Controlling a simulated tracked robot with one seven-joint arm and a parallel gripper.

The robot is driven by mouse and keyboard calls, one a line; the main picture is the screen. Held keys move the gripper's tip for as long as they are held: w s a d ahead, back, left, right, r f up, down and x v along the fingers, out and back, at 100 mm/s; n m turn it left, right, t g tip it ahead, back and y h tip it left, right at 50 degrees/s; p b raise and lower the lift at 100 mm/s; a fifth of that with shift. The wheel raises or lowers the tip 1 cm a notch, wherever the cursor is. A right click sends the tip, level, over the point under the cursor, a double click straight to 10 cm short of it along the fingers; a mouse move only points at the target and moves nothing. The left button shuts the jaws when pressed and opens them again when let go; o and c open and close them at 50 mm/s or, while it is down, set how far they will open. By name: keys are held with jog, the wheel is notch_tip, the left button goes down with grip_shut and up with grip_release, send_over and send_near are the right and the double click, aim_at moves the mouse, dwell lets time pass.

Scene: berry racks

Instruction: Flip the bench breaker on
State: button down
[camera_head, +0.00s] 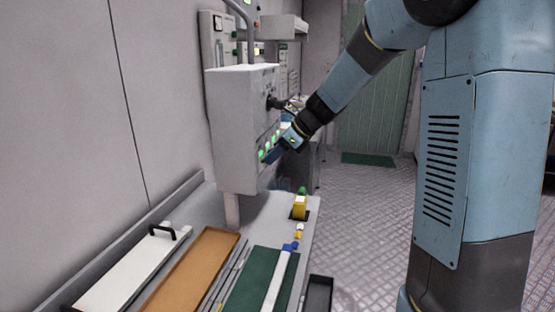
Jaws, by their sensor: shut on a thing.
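The bench breaker's black handle (270,102) sticks out from the front face of a light grey wall box (238,120), left of the picture's middle. The fingertips are small and dark against the black handle, so the exact grip and the handle's angle are hard to make out. My wrist and forearm come in from the upper right and hide part of the box's front. A row of green lights (265,153) glows low on the box's front, partly behind my wrist.
Below the box is a bench (205,195) with a white handled lid (130,270), a brown tray (195,265) and a green mat (258,280). A yellow block (299,207) stands by its right edge. Floor (380,220) to the right is clear.

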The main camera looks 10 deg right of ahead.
jog(key=shift+a+r+g+h, duration=0.3)
jog(key=shift+a+h, duration=0.1)
jog(key=shift+h, duration=0.3)
jog(key=c, duration=1)
grip_release()
jog(key=shift+c, duration=0.2)
jog(key=shift+w, duration=0.1)
jog(key=shift+d, duration=0.1)
jog(key=v, duration=1.3)
jog(key=shift+r, duration=0.35)
jog(key=shift+d, duration=0.1)
